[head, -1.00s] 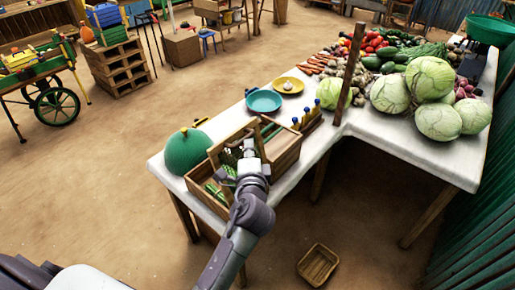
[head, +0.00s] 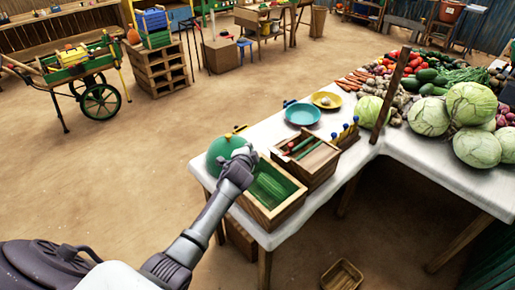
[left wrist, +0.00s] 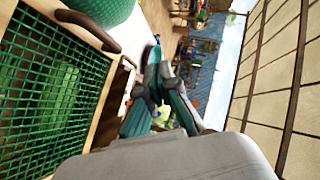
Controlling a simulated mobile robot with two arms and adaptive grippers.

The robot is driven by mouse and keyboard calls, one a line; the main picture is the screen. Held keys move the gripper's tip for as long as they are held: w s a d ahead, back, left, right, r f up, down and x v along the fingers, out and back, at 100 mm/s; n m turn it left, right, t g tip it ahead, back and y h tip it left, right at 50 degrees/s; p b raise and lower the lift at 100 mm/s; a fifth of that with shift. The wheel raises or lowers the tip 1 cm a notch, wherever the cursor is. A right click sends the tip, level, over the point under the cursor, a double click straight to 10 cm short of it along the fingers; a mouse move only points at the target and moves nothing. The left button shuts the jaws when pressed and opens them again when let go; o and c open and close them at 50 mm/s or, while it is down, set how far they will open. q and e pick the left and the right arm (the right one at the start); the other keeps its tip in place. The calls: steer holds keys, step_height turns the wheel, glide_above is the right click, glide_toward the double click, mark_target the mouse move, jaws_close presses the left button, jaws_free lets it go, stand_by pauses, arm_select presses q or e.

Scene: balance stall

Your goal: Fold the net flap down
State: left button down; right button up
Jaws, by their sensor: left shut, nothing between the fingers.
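The net flap (head: 268,188) is green mesh in a wooden frame. In the head view it appears to lie down over the near compartment of the wooden box (head: 262,217), with green shapes showing through. In the left wrist view the mesh (left wrist: 45,90) fills the left side, with a brown handle (left wrist: 88,28) on its frame. My left gripper (head: 243,158) is above the box's far left edge, beside the green dome. In the left wrist view its fingers (left wrist: 160,78) are together and empty, apart from the flap. My right gripper is not in view.
A green dome (head: 222,151) stands left of the box on the white table (head: 345,171). An open compartment (head: 308,160), a teal plate (head: 303,113) and a yellow plate (head: 327,100) are behind. Cabbages (head: 478,148) and other vegetables are right; a post (head: 391,93) rises between.

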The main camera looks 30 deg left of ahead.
arm_select(q)
steer(key=shift+n+g+h, duration=0.3)
steer(key=shift+n+h, duration=0.1)
steer(key=shift+h, duration=0.1)
steer(key=a+f+b, duration=0.1)
steer(key=f, duration=0.1)
steer(key=w+a+f, duration=0.1)
steer(key=f, duration=0.1)
steer(key=a+f+b, duration=0.1)
steer(key=f, duration=0.1)
steer(key=shift+w+a+f+b, duration=0.15)
steer(key=shift+a+b, duration=0.05)
steer(key=shift+b, duration=0.1)
steer(key=shift+a+f+b, duration=0.2)
steer(key=shift+f+b, duration=0.1)
steer(key=shift+f, duration=0.4)
steer(key=shift+w+f, duration=0.1)
